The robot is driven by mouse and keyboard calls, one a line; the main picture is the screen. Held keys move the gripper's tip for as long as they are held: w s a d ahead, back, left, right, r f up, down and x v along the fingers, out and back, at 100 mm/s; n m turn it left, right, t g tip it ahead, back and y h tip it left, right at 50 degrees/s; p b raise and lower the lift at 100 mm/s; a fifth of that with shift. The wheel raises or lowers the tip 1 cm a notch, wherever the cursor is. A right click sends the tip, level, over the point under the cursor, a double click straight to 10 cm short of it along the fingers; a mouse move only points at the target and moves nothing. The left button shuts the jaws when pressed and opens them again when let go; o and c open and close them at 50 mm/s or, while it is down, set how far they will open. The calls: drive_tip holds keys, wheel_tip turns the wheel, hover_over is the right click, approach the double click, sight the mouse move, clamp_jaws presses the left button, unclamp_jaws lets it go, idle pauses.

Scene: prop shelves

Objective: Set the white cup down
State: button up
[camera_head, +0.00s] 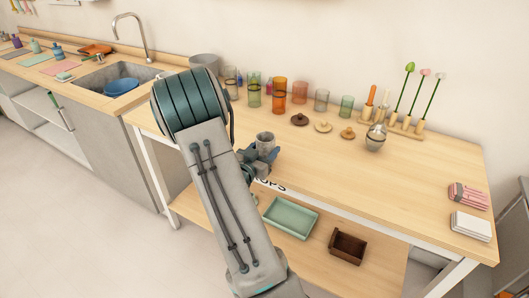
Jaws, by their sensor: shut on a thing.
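Several coloured glasses (279,95) stand along the back. Wooden lids (323,127) lie before them, and a rack (405,129) holds flowers. Pink and white stacks (470,225) lie at right. Below are a green tray (290,217) and brown box (347,246). The table's middle is clear.

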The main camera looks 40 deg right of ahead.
drive_tip(key=shift+f, duration=0.6)
drive_tip(key=shift+f+b, duration=0.25)
drive_tip(key=shift+b, duration=0.1)
drive_tip(key=o, duration=1.1)
drive_tip(key=shift+r, duration=0.15)
